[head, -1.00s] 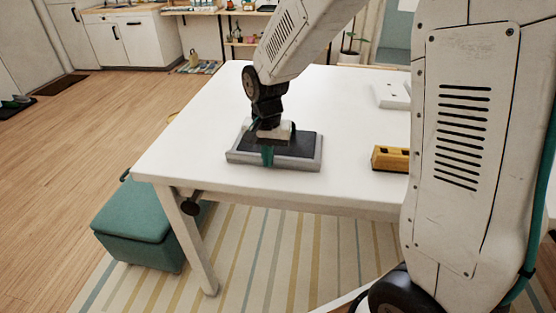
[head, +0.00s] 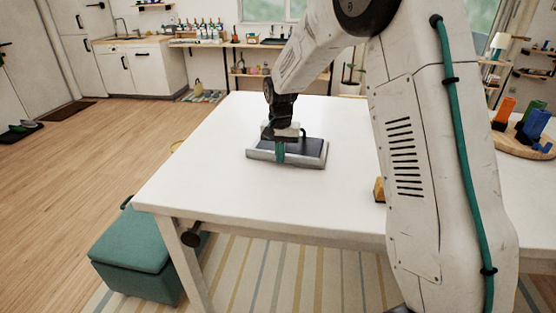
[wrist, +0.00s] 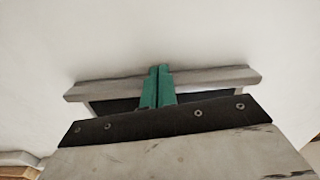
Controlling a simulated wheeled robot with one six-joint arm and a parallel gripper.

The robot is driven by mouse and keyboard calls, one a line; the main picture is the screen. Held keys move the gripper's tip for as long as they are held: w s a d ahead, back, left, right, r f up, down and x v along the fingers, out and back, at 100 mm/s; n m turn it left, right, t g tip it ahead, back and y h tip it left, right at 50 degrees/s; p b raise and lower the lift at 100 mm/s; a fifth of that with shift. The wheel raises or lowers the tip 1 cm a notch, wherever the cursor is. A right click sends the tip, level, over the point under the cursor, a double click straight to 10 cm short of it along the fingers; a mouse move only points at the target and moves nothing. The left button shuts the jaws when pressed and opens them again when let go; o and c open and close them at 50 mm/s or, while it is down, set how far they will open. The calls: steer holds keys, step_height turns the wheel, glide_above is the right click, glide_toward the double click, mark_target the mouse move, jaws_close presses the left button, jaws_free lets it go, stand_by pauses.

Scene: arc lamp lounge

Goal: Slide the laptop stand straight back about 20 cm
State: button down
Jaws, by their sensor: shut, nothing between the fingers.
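The laptop stand (head: 312,152) is a low grey frame with a dark top panel, lying flat on the white table (head: 210,190). In the wrist view its grey edge bar (wrist: 215,77) runs across the picture. My gripper (head: 280,158) points down at the stand's near side, left of its middle. Its green fingers are shut together with nothing between them. In the wrist view the closed fingers (wrist: 157,85) overlap the grey bar. I cannot tell for sure whether they touch it. My wrist hides part of the dark panel.
A round wooden tray (head: 520,145) with coloured holders is at far right. A green storage stool (head: 140,255) stands by the table's left side. The table behind the stand looks clear.

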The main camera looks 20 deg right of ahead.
steer(key=s+a, duration=0.1)
steer(key=s, duration=0.1)
steer(key=s+a, duration=0.1)
steer(key=shift+s+a+r, duration=0.25)
steer(key=shift+a, duration=0.05)
steer(key=r, duration=0.2)
steer(key=d+r, duration=0.1)
steer(key=r, duration=0.1)
steer(key=shift+w+d+r, duration=0.1)
steer(key=shift+d+r, duration=0.05)
steer(key=shift+a+r, duration=0.2)
steer(key=shift+r, duration=1.1)
steer(key=shift+a+r, duration=0.2)
steer(key=shift+r, duration=1.1)
